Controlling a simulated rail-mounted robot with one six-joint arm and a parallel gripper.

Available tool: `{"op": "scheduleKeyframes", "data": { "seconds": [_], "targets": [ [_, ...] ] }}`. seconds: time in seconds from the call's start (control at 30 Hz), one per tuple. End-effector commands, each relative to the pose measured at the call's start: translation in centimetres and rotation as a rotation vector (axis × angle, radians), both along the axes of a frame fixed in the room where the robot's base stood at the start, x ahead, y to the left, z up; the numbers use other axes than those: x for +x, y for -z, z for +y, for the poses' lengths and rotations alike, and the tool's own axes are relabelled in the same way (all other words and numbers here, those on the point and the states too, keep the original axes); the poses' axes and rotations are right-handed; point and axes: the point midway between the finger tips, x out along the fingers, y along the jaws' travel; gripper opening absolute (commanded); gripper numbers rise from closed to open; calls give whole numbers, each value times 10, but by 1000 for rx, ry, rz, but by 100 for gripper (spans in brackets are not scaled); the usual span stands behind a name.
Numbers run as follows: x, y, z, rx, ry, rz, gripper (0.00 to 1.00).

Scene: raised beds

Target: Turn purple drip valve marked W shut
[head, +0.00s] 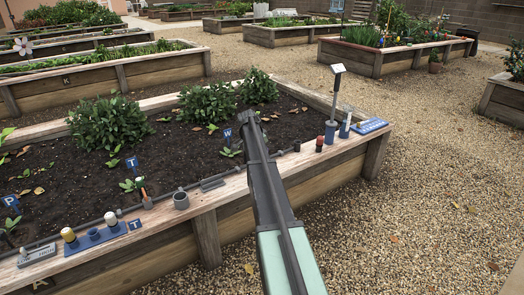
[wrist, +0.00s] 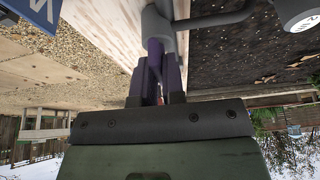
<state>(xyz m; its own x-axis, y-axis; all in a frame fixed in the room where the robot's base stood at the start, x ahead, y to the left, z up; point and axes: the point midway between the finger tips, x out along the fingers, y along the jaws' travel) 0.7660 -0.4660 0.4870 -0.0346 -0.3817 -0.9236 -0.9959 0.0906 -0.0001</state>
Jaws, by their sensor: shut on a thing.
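The purple valve (wrist: 155,47) shows in the wrist view on a grey pipe fitting (wrist: 158,24). My gripper (wrist: 156,78) is shut on its purple handle, with one dark finger on each side. Part of the handle is hidden between the fingers. In the head view my gripper (head: 248,118) reaches over the front edge of the near bed, beside a blue marker with W (head: 228,133). My arm hides the valve there.
A grey drip line (head: 160,200) runs along the bed's wooden rim. A dark red cup (head: 319,145), a post (head: 336,90) and a blue plate (head: 371,126) stand right. Gravel (head: 430,210) is open.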

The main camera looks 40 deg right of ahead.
Motion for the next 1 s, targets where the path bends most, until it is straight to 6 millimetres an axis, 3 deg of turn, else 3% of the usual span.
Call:
{"op": "scheduleKeyframes", "data": {
  "seconds": [0.33,0.4,0.53,0.83,1.0],
  "targets": [
    [-1,0,0,2,7,0,0],
    [-1,0,0,2,7,0,17],
    [-1,0,0,1,5,0,35],
    [0,-4,1,1,4,-1,35],
    [0,-31,10,1,3,0,35]
  ]
}}
